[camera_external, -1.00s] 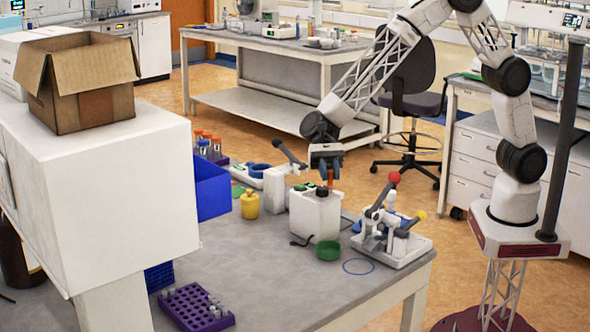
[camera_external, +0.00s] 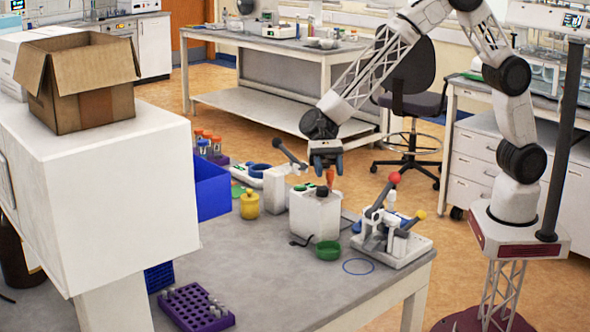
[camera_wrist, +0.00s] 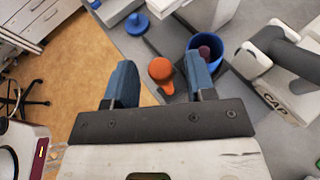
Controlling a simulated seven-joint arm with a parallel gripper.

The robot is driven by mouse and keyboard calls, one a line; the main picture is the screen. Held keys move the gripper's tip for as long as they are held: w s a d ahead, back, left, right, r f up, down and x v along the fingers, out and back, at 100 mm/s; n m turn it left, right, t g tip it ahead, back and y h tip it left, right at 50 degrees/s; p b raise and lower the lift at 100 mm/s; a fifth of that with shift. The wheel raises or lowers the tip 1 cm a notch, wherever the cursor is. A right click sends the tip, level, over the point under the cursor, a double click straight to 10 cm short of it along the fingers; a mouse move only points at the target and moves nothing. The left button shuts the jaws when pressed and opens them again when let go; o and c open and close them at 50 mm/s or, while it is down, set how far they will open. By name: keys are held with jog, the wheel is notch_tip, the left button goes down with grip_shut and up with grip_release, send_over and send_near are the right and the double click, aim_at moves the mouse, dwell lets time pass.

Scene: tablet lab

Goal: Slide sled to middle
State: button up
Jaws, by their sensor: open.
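My gripper (camera_external: 327,170) is open and points down over the far side of the bench. In the wrist view, its two blue fingers (camera_wrist: 161,92) stand wide apart with nothing between their pads. An orange handle (camera_wrist: 161,70) shows below and ahead of the gap, nearer the right finger; it also shows just under my fingers in the external view (camera_external: 330,177). A blue cup (camera_wrist: 192,52) with a dark round thing inside stands beside the handle on a dark grey base. The sled body and its track cannot be made out clearly.
A white box-shaped container (camera_external: 315,216) with green tops stands in front of my gripper. A white lever press (camera_external: 392,240) with a red knob is to its right. A blue bin (camera_external: 212,190) and yellow pot (camera_external: 249,206) are left.

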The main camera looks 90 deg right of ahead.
jog(key=v, duration=0.6)
jog(key=shift+d, duration=0.2)
jog(key=shift+r, duration=0.15)
jog(key=shift+r, duration=0.1)
jog(key=s+d+r+n+t+h, duration=0.1)
jog(key=s+d+r+n+h, duration=0.3)
jog(key=s+d, duration=0.45)
jog(key=s+d+r+n+h, duration=0.2)
jog(key=s+d+r+n, duration=0.3)
jog(key=s, duration=0.7)
jog(key=s+d+n+t+h, duration=0.2)
jog(key=s+d+n+h, duration=0.1)
jog(key=s+d, duration=0.5)
jog(key=s+d+n+t+h, duration=0.2)
jog(key=s+d, duration=0.6)
jog(key=s, duration=0.6)
jog(key=shift+d+r+n+h, duration=0.4)
jog(key=shift+n+h, duration=0.4)
jog(key=shift+h, duration=0.5)
jog(key=shift+s+a, duration=0.1)
